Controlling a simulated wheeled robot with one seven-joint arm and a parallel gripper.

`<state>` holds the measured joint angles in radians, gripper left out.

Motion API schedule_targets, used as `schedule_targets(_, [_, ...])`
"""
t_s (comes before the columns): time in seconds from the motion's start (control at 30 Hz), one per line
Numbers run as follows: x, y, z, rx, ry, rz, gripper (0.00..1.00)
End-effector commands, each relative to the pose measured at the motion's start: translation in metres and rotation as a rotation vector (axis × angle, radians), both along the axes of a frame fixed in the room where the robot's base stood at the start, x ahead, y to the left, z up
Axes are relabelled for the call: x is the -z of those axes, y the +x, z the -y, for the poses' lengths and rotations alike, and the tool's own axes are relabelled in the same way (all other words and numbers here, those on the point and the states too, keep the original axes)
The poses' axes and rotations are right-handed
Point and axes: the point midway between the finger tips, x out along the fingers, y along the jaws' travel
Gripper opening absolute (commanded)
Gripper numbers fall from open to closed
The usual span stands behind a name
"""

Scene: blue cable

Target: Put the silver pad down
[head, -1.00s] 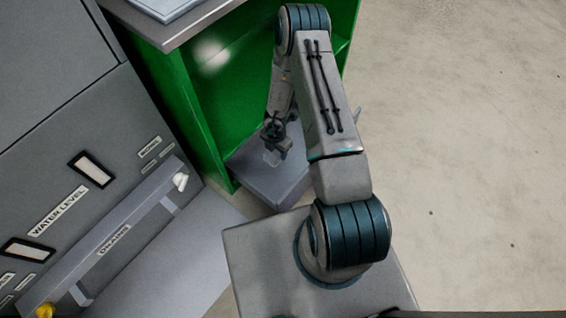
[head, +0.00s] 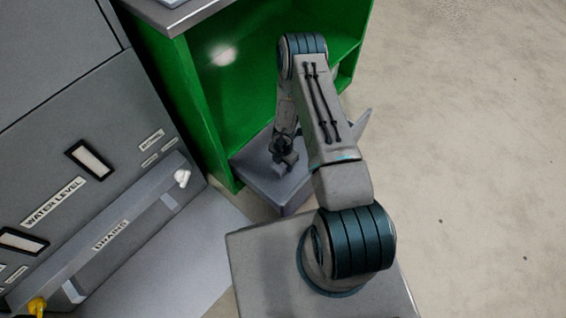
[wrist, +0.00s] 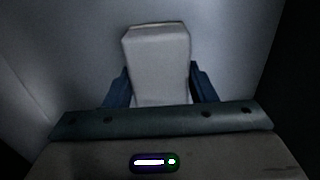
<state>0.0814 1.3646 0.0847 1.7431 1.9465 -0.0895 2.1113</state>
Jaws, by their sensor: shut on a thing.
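The silver pad is a pale grey block (wrist: 158,55) in the wrist view, between the two dark blue fingers of my gripper (wrist: 158,88). The gripper is shut on it, and its far end sticks out past the fingertips. In the head view my gripper (head: 284,153) is small and dark, over the top of a low grey box (head: 262,182). The pad is too small and too covered there to make out clearly. I cannot tell whether it touches the box. A plain grey surface fills the wrist view behind the pad.
An open green cabinet (head: 215,110) with a grey top (head: 185,14) stands behind the box. A grey machine panel (head: 95,150) with a handle bar and labels is at the left. Bare concrete floor (head: 470,150) lies open at the right.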

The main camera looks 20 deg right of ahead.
Motion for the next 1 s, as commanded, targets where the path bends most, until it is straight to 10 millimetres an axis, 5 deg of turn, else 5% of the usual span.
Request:
schedule_targets(0.03, [0.004, 0.0, 0.0, 0.0, 0.0, 0.0, 0.33])
schedule_targets(0.07, [0.003, 0.0, 0.0, 0.0, 0.0, 0.0, 0.56])
schedule_targets(0.13, [0.002, 0.0, 0.0, 0.0, 0.0, 0.0, 0.72])
schedule_targets(0.53, [-0.006, 0.0, 0.0, 0.0, 0.0, 0.0, 0.72])
schedule_targets(1.0, [-0.101, 0.0, 0.0, 0.002, 0.0, 0.0, 0.72])
